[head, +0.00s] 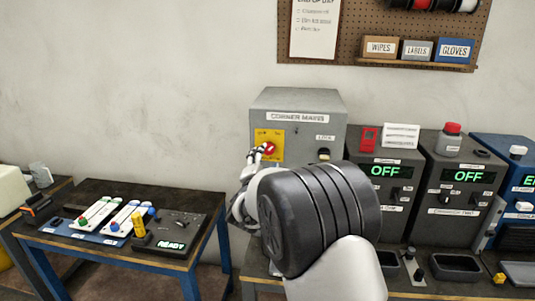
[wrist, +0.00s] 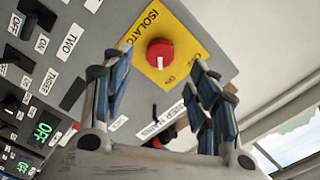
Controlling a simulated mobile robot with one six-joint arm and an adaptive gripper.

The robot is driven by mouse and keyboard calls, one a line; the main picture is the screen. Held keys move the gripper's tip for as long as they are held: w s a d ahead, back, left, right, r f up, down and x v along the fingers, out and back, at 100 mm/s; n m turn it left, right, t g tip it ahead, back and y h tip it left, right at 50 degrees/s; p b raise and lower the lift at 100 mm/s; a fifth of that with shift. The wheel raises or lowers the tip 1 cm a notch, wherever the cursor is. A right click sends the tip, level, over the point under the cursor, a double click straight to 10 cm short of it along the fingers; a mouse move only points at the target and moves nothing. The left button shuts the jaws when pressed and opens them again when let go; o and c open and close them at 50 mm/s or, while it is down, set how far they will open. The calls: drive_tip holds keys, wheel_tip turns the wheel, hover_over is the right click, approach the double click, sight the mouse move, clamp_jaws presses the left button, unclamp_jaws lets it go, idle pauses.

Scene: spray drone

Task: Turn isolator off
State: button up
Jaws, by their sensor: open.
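The isolator is a red round knob (head: 268,148) on a yellow plate (head: 277,136) on the front of the grey "CORNER MAINS" box (head: 300,99). In the wrist view the red knob (wrist: 160,53) lies ahead, between my fingers as seen. A short white mark on it points down in the picture, roughly toward the ON label (wrist: 172,82); the OFF label (wrist: 195,58) is to its right. My gripper (head: 257,155) is open and empty in front of the plate; it also shows in the wrist view (wrist: 160,66). I cannot tell whether a finger touches the knob.
Dark boxes with green OFF displays (head: 386,171) stand right of the mains box. A black switch (head: 323,154) sits on its right side. A low table (head: 97,190) with coloured sliders stands at left. My arm hides the bench in front.

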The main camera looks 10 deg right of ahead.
sight(268, 151)
drive_tip(key=x, duration=0.7)
drive_tip(key=shift+w, duration=0.1)
drive_tip(key=shift+c, duration=0.3)
drive_tip(key=c, duration=1)
